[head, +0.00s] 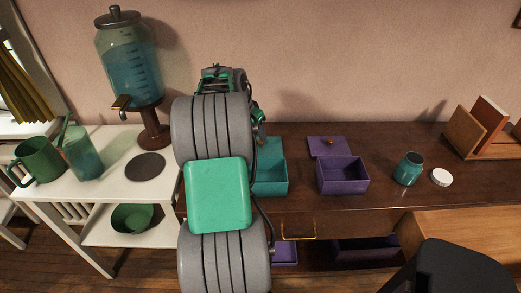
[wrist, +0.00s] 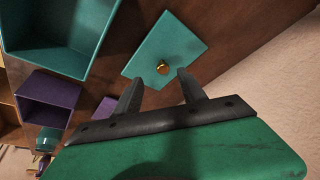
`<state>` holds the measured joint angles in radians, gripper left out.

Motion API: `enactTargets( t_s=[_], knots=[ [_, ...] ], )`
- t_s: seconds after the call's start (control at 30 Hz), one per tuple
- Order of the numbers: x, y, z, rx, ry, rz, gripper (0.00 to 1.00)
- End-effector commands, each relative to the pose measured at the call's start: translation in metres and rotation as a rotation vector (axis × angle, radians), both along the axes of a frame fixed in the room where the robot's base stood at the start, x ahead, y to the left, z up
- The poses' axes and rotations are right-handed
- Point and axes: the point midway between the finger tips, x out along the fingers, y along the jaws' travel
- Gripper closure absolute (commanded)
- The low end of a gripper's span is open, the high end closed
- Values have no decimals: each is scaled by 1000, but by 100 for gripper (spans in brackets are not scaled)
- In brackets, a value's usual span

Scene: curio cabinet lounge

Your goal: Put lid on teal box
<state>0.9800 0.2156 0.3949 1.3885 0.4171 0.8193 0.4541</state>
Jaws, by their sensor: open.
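The teal box (head: 271,178) stands open on the dark wooden cabinet, partly hidden by my arm in the head view. In the wrist view the teal box (wrist: 62,35) is at the upper left with its hollow inside showing. The teal lid (wrist: 168,50) lies flat on the cabinet top beside the box, with a round brass knob (wrist: 163,67). In the head view part of the lid (head: 270,146) shows behind the box. My gripper (wrist: 157,82) is open and empty, its two fingertips apart on either side of the knob in the wrist view.
A purple box (head: 343,176) stands right of the teal box, with a purple lid (head: 327,147) behind it. A teal jar (head: 408,169) and white cap (head: 442,177) are further right. A drawer (head: 363,249) below is open. A drink dispenser (head: 130,62) stands left.

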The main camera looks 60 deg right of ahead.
Motion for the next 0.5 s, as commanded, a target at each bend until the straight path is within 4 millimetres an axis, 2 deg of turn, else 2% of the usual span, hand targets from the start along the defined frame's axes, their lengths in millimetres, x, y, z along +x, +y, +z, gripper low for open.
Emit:
enactTargets(
  t_s=[0.4, 0.5],
  knots=[
    [-3, -31, -57, 1, 1, -5, 51],
    [-3, -34, -66, 1, 0, -4, 51]
  ],
)
